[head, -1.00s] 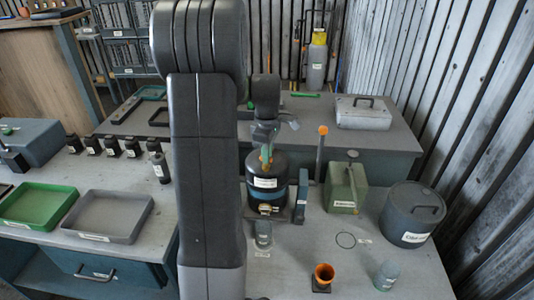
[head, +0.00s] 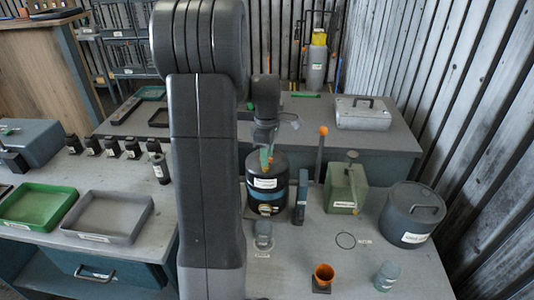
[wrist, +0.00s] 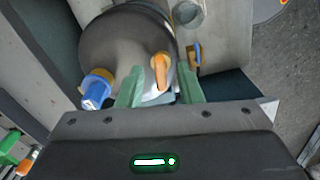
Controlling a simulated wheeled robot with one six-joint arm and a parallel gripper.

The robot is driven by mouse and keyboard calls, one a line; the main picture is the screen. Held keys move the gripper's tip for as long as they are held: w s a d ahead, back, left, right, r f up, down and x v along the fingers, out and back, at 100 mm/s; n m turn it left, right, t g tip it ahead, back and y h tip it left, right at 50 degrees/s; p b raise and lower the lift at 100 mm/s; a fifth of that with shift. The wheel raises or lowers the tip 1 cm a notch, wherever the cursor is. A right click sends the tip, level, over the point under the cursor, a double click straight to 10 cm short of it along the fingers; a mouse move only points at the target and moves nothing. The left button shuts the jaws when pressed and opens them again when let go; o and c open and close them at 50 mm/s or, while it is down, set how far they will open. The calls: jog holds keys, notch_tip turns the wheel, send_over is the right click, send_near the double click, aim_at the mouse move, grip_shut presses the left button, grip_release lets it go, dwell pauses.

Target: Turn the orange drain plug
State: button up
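The wrist view shows an orange tab (wrist: 160,72), which looks like the drain plug, on the rounded top of a dark vessel (wrist: 115,45). My gripper (wrist: 160,92) has its two green fingers apart, one on each side of the tab. Gaps show between the fingers and the tab, so it appears open and not clamped. A blue cap on an orange base (wrist: 97,88) sits left of the fingers on the same vessel. In the head view my gripper (head: 266,158) is just above the black vessel (head: 267,195); the tab is not clear there.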

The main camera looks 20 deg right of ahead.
notch_tip(320, 180, up, 14)
jog(key=b, duration=0.1)
dwell(0.5)
jog(key=shift+f, duration=0.2)
notch_tip(320, 180, down, 14)
jog(key=shift+r+p, duration=0.15)
jog(key=shift+p, duration=0.35)
jog(key=shift+r, duration=0.1)
